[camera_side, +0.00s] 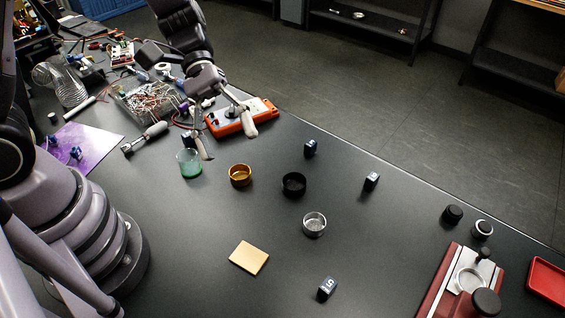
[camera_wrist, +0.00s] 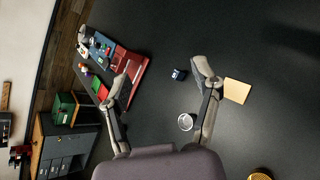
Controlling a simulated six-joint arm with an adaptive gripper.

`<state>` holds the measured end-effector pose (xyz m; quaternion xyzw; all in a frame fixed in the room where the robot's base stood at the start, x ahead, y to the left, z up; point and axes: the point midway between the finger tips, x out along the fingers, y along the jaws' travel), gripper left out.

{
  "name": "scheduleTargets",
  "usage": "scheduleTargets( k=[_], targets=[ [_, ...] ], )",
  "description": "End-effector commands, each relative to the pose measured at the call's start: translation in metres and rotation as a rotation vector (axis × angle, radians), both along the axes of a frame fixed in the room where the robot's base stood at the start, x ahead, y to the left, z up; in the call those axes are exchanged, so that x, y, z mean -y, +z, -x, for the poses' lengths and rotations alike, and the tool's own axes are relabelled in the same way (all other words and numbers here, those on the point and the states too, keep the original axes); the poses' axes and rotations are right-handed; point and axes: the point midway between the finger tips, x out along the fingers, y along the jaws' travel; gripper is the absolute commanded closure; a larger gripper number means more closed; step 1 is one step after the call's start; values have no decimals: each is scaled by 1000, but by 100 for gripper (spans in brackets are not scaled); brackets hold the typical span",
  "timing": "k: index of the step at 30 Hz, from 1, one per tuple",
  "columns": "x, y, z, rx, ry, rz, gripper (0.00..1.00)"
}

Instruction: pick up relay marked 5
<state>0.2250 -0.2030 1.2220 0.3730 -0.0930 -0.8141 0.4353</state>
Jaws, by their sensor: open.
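A small dark blue relay (camera_side: 326,288) with a white mark that reads like a 5 stands on the black table, front centre in the side view. A dark blue block (camera_wrist: 178,74) in the wrist view, near the beige pad, appears to be this relay; its mark is too small to read there. My gripper (camera_side: 228,143) is open and empty, above the far left part of the table, well apart from that relay. In the wrist view the fingers of my gripper (camera_wrist: 161,68) are spread wide. Other dark relays (camera_side: 310,148) and (camera_side: 371,181) stand farther back.
A beige pad (camera_side: 249,257), silver cup (camera_side: 314,224), black ring (camera_side: 294,185), gold cup (camera_side: 240,175) and green glass (camera_side: 189,163) stand mid-table. A red-based machine (camera_side: 470,280) is at right. An orange device (camera_side: 243,117) and wires clutter the far left. Bare table surrounds the relay.

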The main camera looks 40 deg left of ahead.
Motion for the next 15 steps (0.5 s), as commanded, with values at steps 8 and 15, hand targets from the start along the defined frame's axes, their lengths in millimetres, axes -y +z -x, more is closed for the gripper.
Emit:
scheduleTargets(
  k=[8, 15],
  targets=[
    [51, -116, -28, -408, 362, 82, 37],
    [57, -195, -28, -544, 586, 41, 37]
  ],
)
